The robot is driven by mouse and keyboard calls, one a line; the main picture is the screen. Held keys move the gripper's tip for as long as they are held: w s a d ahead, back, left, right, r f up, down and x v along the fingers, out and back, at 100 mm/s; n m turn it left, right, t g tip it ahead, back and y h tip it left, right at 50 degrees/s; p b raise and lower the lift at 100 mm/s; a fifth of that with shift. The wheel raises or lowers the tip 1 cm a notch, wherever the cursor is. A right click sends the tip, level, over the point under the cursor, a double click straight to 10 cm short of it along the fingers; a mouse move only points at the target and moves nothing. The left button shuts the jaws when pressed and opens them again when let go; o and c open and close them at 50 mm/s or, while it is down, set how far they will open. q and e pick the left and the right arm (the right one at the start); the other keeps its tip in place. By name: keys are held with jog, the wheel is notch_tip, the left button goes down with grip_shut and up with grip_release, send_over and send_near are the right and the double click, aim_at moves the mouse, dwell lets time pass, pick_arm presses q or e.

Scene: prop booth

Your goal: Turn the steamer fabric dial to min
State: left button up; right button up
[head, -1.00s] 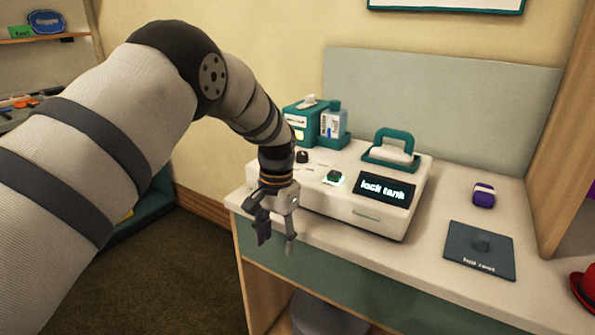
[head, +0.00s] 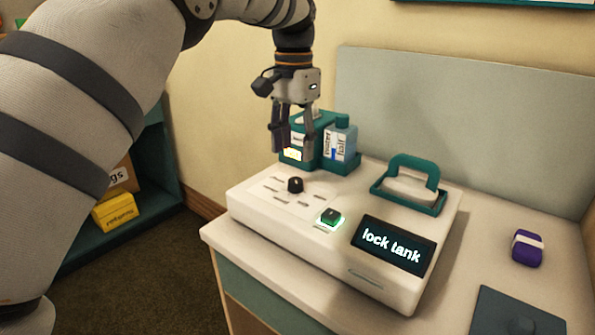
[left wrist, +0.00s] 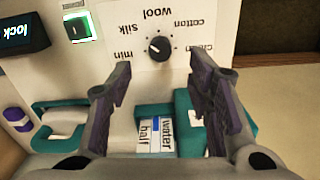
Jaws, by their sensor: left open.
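The steamer (head: 330,262) is a white box on the counter. Its black fabric dial (head: 295,184) is at the left of its top. In the left wrist view the dial (left wrist: 160,47) is ringed by upside-down labels, with min (left wrist: 125,57), silk, wool and cotton readable and one more partly hidden. The dial's setting is too small to tell surely. My left gripper (head: 292,148) is open and empty, pointing down above and behind the dial, apart from it. In the left wrist view its fingers (left wrist: 160,75) frame the dial from either side. My right gripper is out of view.
A green-lit button (head: 331,217) and a display (head: 393,246) reading "lock tank" are right of the dial. A teal-handled iron (head: 411,180) rests at the steamer's back right. A bottle (head: 340,143) labelled "water half" stands behind the dial. A purple item (head: 527,248) lies farther right.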

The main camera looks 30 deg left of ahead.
aim_at(295, 180)
pick_arm(q)
notch_tip(295, 180, down, 8)
jog(key=shift+w+r, duration=0.15)
jog(key=shift+c, duration=0.3)
grip_shut()
